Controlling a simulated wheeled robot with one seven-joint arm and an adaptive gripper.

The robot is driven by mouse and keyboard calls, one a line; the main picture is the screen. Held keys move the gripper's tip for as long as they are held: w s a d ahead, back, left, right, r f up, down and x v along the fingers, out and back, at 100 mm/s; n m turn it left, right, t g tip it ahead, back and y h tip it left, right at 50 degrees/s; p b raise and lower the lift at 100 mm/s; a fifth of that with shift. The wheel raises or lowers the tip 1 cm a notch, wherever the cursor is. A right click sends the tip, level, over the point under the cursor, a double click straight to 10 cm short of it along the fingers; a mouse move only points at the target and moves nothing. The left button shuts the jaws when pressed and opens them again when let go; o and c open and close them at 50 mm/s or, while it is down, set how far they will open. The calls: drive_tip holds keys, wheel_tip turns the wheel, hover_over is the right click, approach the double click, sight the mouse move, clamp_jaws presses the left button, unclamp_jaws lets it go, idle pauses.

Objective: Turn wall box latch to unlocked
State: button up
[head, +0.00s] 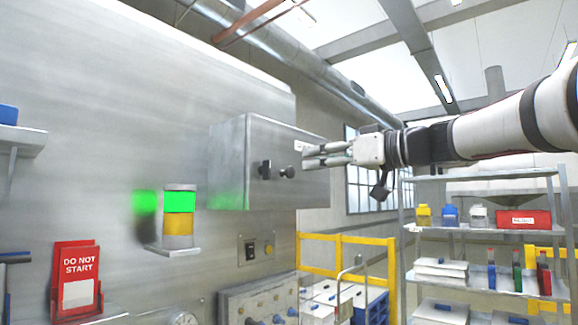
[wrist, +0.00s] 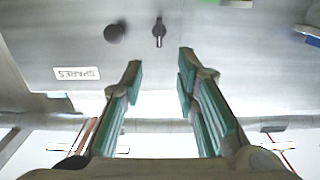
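The grey metal wall box (head: 228,165) juts from the big steel wall in the head view. Its door carries a dark latch (head: 265,170) and, to the right of it, a round black knob (head: 287,172). In the wrist view the latch (wrist: 159,32) is a small upright piece at the top centre, with the knob (wrist: 115,33) to its left. My gripper (head: 306,156) is in front of the box door, right of the latch and slightly higher. In the wrist view my gripper (wrist: 160,62) has its teal-padded fingers spread apart with nothing between them. It is apart from the latch.
An upside-down SPARES label (wrist: 77,73) is on the door. A green and amber signal light (head: 179,215) stands on a small wall bracket lower left. A red DO NOT START sign (head: 78,277) is further left. Shelves (head: 487,175) and yellow railings (head: 345,239) stand to the right.

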sight(270, 165)
drive_tip(key=p+x, duration=0.4)
drive_tip(key=x, duration=0.9)
drive_tip(key=shift+w+a+r, duration=0.1)
drive_tip(key=shift+w+a, duration=0.15)
drive_tip(key=shift+w, duration=0.05)
drive_tip(key=shift+c, duration=0.3)
clamp_jaws()
